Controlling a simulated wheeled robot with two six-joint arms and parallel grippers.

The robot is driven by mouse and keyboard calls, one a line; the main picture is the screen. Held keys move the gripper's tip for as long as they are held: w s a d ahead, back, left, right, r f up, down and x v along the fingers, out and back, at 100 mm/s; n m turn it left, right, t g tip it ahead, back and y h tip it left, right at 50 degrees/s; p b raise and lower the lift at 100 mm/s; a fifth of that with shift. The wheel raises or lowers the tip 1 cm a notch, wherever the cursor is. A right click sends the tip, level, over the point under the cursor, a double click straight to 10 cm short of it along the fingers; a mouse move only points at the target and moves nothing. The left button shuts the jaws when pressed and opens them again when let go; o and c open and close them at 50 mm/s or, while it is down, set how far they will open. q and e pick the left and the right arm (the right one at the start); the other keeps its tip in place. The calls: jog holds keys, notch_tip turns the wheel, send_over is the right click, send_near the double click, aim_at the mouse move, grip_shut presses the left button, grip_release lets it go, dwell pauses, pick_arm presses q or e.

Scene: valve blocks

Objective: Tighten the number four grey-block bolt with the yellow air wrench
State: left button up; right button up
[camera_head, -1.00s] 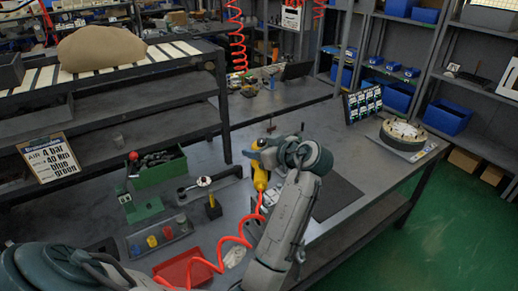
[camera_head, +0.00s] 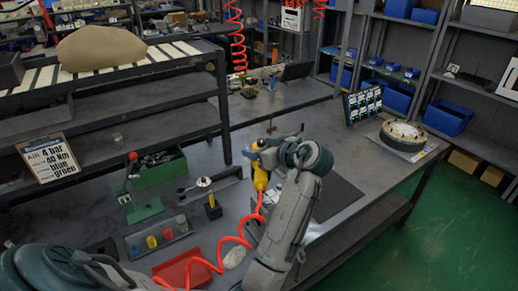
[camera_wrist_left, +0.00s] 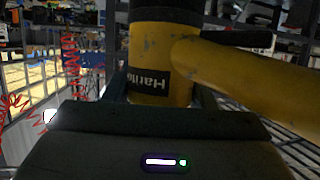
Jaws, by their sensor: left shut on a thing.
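The yellow air wrench (camera_head: 261,178) stands upright over the middle of the bench, with a red coiled hose (camera_head: 226,240) running from its lower end. My left gripper (camera_head: 268,158) is shut on it. In the left wrist view the yellow body of the wrench (camera_wrist_left: 158,60) fills the upper middle, with a dark label, and a yellow arm of it reaches right. I cannot make out the grey block or its number four bolt; my arm and gripper hide part of the bench. My right gripper is not in view.
A green box (camera_head: 160,168), a tray with coloured sockets (camera_head: 160,238) and a red tray (camera_head: 182,270) occupy the bench's left. A dark mat (camera_head: 340,198) lies right of my arm. A round flanged part (camera_head: 403,134) sits at the far right.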

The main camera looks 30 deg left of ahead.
pick_arm(q)
jog(key=shift+f+b, duration=0.55)
jog(key=shift+f, duration=0.2)
jog(key=shift+r, duration=0.1)
dwell(0.7)
jog(key=shift+f+b, duration=0.2)
jog(key=shift+b, duration=0.3)
dwell(0.6)
jog(key=shift+f+b, duration=0.2)
jog(key=shift+b, duration=0.1)
dwell(0.8)
jog(key=shift+f, duration=0.2)
dwell(1.9)
jog(key=shift+r, duration=0.25)
